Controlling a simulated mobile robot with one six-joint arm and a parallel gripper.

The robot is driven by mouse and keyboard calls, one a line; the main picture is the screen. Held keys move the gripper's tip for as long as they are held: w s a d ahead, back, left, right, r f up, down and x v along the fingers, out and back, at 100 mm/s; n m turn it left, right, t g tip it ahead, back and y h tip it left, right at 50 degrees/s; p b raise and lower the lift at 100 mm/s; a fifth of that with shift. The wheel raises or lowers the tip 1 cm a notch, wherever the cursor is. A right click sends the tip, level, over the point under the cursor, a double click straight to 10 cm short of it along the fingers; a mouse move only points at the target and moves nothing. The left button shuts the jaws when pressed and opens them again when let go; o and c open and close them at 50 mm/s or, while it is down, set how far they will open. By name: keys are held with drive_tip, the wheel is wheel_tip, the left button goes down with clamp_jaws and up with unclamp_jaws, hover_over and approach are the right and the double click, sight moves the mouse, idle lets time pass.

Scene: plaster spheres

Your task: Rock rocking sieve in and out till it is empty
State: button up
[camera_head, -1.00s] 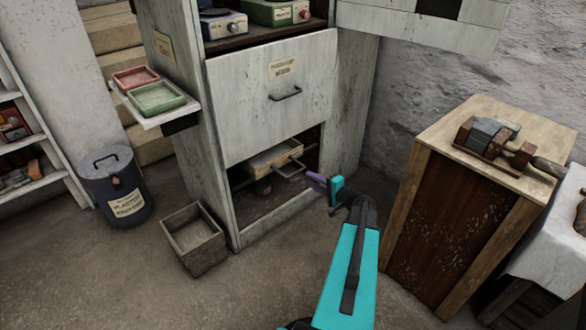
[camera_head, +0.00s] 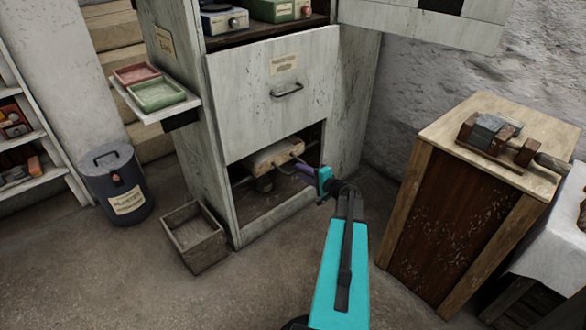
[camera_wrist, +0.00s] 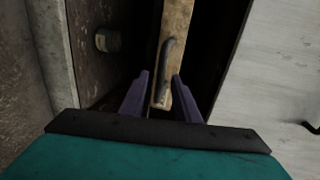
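The rocking sieve (camera_head: 272,155) is a pale wooden frame with a dark bar handle, in the low opening of the cabinet. In the wrist view its wooden front (camera_wrist: 178,22) and dark handle (camera_wrist: 168,58) run up the middle. My gripper (camera_head: 303,171) is at the handle, on the sieve's right side. In the wrist view its two purple fingers (camera_wrist: 160,80) stand apart, with the near end of the handle between them and gaps visible. The inside of the sieve is not clear, so I cannot tell what it holds.
The grey cabinet (camera_head: 235,105) has a large closed front above the opening. An open wooden box (camera_head: 194,238) and a lidded plaster bin (camera_head: 117,185) stand on the floor at left. A side shelf holds red and green trays (camera_head: 158,96). A wooden stand (camera_head: 440,200) is at right.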

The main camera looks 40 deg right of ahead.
drive_tip(key=b+x, duration=0.1)
drive_tip(key=x, duration=0.6)
clamp_jaws()
